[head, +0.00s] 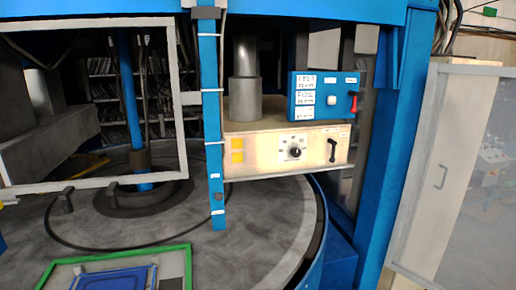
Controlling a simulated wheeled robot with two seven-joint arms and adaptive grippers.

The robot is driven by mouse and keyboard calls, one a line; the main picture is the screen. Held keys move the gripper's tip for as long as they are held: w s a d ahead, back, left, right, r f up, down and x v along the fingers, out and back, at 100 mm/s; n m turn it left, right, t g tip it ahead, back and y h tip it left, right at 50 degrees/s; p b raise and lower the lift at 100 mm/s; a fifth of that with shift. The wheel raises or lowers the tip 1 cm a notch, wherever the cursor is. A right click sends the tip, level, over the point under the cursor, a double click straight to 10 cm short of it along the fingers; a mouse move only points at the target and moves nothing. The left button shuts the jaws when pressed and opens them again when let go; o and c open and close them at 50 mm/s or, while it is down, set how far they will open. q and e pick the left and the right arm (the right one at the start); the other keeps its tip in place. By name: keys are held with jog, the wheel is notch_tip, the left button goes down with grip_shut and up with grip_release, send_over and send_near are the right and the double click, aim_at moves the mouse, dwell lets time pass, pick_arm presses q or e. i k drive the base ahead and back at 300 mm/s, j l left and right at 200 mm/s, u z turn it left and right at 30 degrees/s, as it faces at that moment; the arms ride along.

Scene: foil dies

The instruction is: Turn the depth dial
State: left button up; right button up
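A black round dial (295,152) sits on the front of a cream control box (262,160), with small white labels around it. I cannot read the labels or the dial's setting. A black lever handle (333,150) is to the right of the dial on the same panel. A blue box (311,106) with white labels, a white button (331,100) and a red handle (353,102) stands on top of the cream box. Neither of my grippers shows in the head view.
A blue post (212,110) stands left of the cream box. A white-framed window (92,186) is at the left, above a grey round table (235,245). A green-rimmed tray (174,264) lies front left. A pale cabinet door (418,220) is at the right.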

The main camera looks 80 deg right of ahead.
aim_at(296, 153)
jog(key=k+l+u, duration=0.3)
jog(key=u, duration=0.15)
jog(key=k+l+u, duration=0.3)
jog(key=u, duration=0.15)
jog(key=k+l+u, duration=0.1)
jog(key=k+u, duration=0.35)
jog(key=k+l+z, duration=0.1)
jog(key=k+z, duration=0.2)
jog(key=k+l+z, duration=0.3)
jog(key=k, duration=0.2)
jog(key=j, duration=0.1)
